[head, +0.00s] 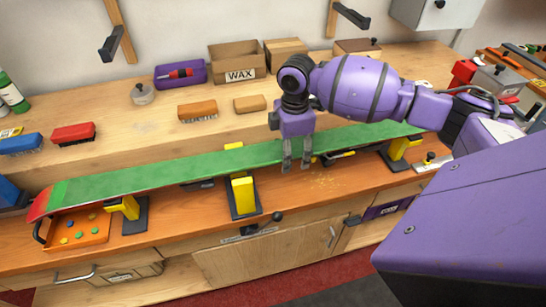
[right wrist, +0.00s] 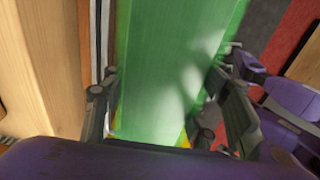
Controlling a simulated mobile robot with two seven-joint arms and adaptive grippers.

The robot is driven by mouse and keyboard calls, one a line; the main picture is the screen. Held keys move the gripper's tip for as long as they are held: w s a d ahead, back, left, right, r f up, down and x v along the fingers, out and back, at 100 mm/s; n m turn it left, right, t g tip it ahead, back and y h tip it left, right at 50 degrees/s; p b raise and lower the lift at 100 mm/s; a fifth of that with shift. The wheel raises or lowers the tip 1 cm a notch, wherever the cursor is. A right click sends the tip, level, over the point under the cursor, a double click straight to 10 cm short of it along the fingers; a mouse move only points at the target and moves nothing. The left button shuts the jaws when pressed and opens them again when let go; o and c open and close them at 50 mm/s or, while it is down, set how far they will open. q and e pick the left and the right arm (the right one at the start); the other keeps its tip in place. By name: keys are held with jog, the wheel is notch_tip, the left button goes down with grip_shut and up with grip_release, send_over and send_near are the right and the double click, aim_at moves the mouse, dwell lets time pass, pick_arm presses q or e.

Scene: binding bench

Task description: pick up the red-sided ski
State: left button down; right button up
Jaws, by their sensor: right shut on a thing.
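A long ski (head: 170,172) with a green face and a red tip at the left lies along the bench on yellow-and-black supports. My right gripper (head: 296,164) points down at the ski, right of the middle support. In the right wrist view the green ski (right wrist: 175,65) runs between the two fingers (right wrist: 168,105), one along each edge, and the gripper is shut on it. The ski still appears to rest on its supports. My left gripper is not in view.
Yellow supports stand at left (head: 125,206), middle (head: 243,193) and right (head: 400,150) of the bench. An orange tray (head: 92,236) sits under the ski's left end. Behind are brushes (head: 74,133), a purple case (head: 180,74) and a WAX box (head: 238,60) on a raised shelf.

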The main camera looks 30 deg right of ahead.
jog(key=c, duration=0.4)
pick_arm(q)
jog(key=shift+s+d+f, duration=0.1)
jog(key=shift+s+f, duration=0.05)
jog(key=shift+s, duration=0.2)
